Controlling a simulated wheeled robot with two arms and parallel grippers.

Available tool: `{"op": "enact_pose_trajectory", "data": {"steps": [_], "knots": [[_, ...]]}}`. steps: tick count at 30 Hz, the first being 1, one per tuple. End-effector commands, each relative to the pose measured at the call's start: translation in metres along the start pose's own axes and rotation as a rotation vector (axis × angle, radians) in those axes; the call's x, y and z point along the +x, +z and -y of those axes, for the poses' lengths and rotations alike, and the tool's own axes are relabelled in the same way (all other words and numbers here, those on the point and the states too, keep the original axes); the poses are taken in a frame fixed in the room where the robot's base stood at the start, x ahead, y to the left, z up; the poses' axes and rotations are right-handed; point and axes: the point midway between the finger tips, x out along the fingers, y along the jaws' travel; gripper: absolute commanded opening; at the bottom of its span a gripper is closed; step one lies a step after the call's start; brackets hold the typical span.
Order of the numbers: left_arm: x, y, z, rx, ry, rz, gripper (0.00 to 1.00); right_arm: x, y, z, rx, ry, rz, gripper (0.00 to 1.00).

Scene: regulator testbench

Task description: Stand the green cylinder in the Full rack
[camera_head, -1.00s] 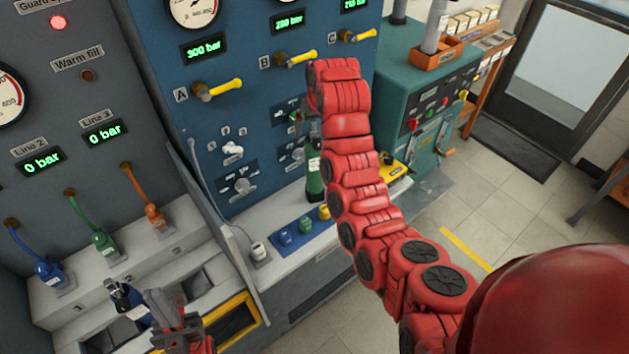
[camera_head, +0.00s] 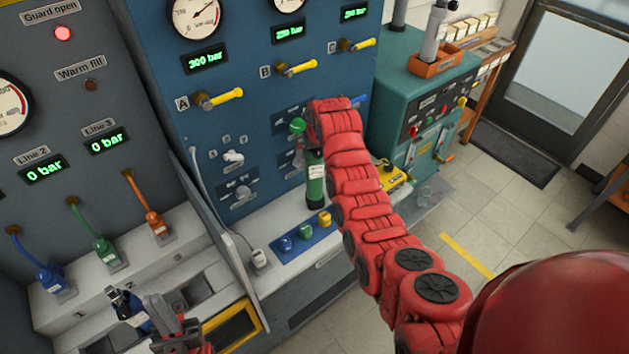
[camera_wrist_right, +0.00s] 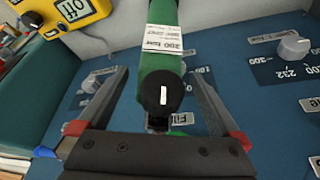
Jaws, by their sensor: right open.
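The green cylinder (camera_head: 316,183) stands upright on the grey ledge in front of the blue panel, partly hidden by my right arm. In the right wrist view the green cylinder (camera_wrist_right: 158,70) has a white label and a black round end facing the camera. My right gripper (camera_wrist_right: 157,76) is open, with its fingers on either side of the cylinder; my arm hides it in the head view. My left gripper (camera_head: 172,318) is at the bottom left, beside a dark blue cylinder (camera_head: 128,308); its jaw state is unclear. I cannot identify the Full rack.
A teal cabinet (camera_head: 400,90) stands further right.

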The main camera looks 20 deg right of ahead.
Motion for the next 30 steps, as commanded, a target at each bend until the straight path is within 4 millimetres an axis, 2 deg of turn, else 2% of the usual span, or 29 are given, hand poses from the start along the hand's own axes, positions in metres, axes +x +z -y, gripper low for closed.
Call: {"op": "enact_pose_trajectory", "data": {"steps": [6,22,23,30], "knots": [[-0.0004,0.0001,-0.0001,0.0,0.0,0.0,0.0,0.0006,-0.0002,-0.0002,0.0,0.0,-0.001,0.98],[-0.0004,0.0,0.0,0.0,0.0,0.0,0.0,0.0001,-0.0005,-0.0004,0.001,0.001,-0.002,0.03],[-0.0004,0.0,0.0,0.0,0.0,0.0,0.0,0.0001,-0.0005,-0.0004,0.001,0.001,-0.002,0.0],[0.0,-0.0001,0.0,0.0,0.0,0.0,0.0,-0.0008,-0.0014,-0.0004,0.0,0.001,-0.004,0.0]]}}
